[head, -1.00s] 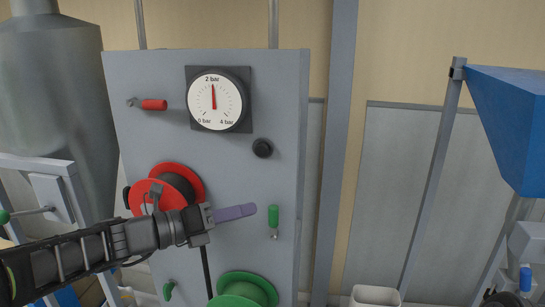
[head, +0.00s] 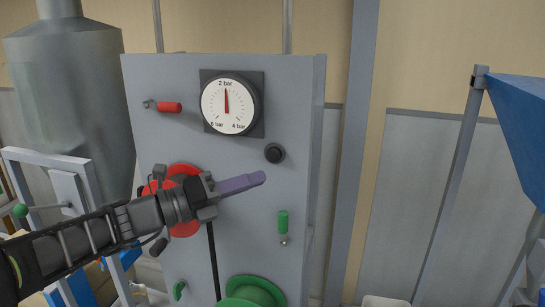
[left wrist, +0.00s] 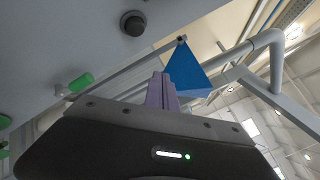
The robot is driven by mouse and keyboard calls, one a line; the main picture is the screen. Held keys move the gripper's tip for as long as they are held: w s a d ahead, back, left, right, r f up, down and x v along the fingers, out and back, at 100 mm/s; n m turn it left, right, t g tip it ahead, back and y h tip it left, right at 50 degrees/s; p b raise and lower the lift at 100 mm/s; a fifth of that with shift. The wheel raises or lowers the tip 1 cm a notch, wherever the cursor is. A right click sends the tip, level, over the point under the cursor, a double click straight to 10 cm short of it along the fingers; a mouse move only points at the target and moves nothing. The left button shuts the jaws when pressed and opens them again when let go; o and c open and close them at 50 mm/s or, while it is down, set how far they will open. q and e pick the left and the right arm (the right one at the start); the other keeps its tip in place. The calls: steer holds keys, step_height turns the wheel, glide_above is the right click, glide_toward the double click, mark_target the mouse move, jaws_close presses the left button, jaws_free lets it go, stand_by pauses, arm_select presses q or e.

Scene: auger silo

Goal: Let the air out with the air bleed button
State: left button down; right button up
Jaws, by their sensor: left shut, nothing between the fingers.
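The air bleed button is most likely the black round knob (head: 275,153) on the grey panel (head: 262,215), below and right of the pressure gauge (head: 229,105). The gauge needle points straight up, near 2 bar. My left gripper (head: 262,177) is shut and empty, its purple fingers pointing right. In the head view its tips are just below and left of the black button, apart from it in the picture. In the left wrist view the button (left wrist: 133,23) is above and left of the fingers (left wrist: 160,90). My right gripper is not in view.
A red-handled valve (head: 168,107) is at the panel's upper left. A green-handled valve (head: 283,223) is below the button. A red reel (head: 186,229) is behind my left arm, and a green one (head: 255,290) is lower. A blue hopper (head: 520,120) stands at right.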

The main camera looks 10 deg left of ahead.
mark_target(279, 156)
arm_select(q)
steer(key=shift+w+d+p, duration=0.15)
steer(key=shift+w+p, duration=0.3)
steer(key=shift+w, duration=1.45)
steer(key=shift+w+d+p, duration=0.1)
steer(key=shift+w+p, duration=0.35)
steer(key=shift+w, duration=1.4)
steer(key=shift+w+p, duration=0.4)
steer(key=shift+w+p, duration=0.4)
steer(key=shift+w, duration=0.1)
stand_by(0.8)
steer(key=shift+s, duration=0.95)
